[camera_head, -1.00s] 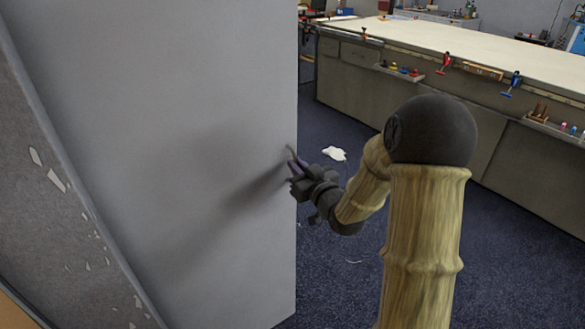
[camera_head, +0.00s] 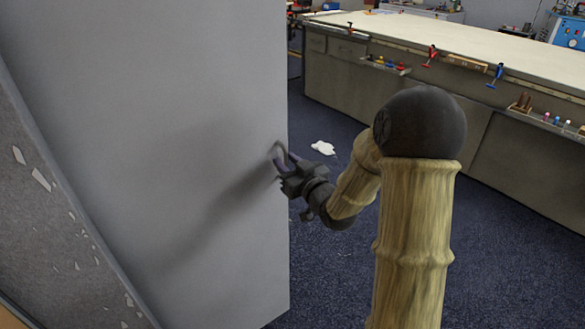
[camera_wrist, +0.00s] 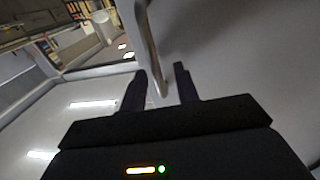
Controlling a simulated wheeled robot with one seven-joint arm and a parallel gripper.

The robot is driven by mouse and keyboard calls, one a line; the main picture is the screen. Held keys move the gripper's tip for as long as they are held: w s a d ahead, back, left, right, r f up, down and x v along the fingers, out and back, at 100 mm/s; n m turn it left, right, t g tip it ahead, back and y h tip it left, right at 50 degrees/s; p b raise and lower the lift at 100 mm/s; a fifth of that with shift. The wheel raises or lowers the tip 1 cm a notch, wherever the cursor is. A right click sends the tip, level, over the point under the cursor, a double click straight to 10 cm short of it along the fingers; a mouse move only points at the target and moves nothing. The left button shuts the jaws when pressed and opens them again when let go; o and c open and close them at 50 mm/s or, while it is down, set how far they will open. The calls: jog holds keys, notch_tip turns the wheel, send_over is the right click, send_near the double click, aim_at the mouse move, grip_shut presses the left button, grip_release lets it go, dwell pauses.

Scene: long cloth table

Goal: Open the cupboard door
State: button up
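The cupboard door (camera_head: 150,130) is a large flat grey panel filling the left of the head view. A thin curved metal handle (camera_head: 279,150) stands out near its right edge. My gripper (camera_head: 284,166) is at this handle. In the wrist view, the handle (camera_wrist: 146,45) runs down as a bar between my two dark fingers (camera_wrist: 162,88). The fingers are apart, with visible gaps beside the bar, so they straddle it without a clear grip. Whether either finger touches it is hard to tell. The door's inner side is hidden.
A grey side strip with chipped paint (camera_head: 55,215) borders the door at the left. A long workbench (camera_head: 440,50) with tools stands at the back right. Dark blue carpet (camera_head: 320,265) is open between, with a white scrap (camera_head: 323,147) on it.

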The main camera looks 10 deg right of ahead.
jog(key=b+v, duration=1.3)
jog(key=v, duration=0.4)
jog(key=shift+s, duration=0.2)
dwell(0.3)
